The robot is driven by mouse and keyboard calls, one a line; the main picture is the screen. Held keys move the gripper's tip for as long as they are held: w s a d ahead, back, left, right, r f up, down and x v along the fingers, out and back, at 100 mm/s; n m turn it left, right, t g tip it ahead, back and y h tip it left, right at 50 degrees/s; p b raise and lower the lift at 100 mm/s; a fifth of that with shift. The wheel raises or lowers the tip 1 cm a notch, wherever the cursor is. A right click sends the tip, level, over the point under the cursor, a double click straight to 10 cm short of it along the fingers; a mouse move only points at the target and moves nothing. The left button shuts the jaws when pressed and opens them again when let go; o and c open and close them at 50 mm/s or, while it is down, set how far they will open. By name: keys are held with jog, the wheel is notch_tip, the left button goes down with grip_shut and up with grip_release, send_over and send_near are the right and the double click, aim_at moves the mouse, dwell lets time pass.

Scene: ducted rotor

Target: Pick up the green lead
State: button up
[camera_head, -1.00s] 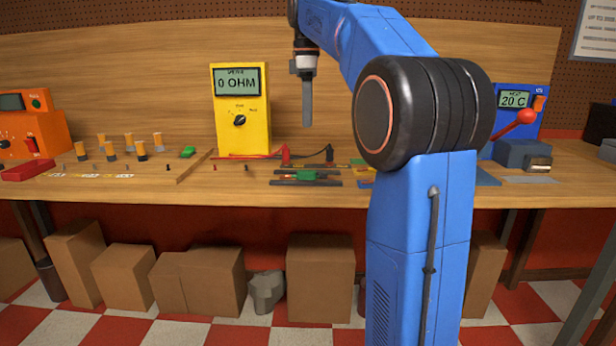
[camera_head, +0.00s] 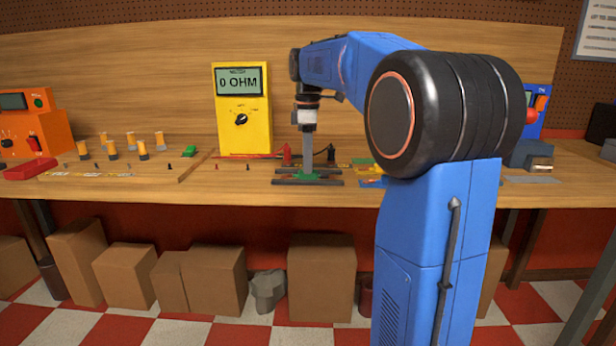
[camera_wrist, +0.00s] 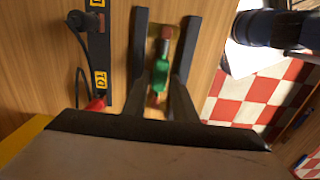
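The green lead (camera_wrist: 160,74) has a green body with a grey section and reddish ends in the wrist view. It lies between two dark bars (camera_wrist: 139,38) on the bench. In the head view its green part (camera_head: 305,175) shows low at my fingertips, partly covered by them. My gripper (camera_wrist: 158,92) points down at it, with a grey finger on either side of the green body and a gap between them. The fingers look open. I cannot tell whether they touch the lead.
A yellow meter (camera_head: 242,135) reading 0 OHM stands behind to the left, with red and black probes near my gripper. A dark strip with yellow labels (camera_wrist: 100,80) lies beside the bars. Several orange-topped parts (camera_head: 130,142) and an orange device (camera_head: 38,140) stand further left.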

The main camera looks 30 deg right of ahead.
jog(key=shift+f, duration=1)
grip_shut()
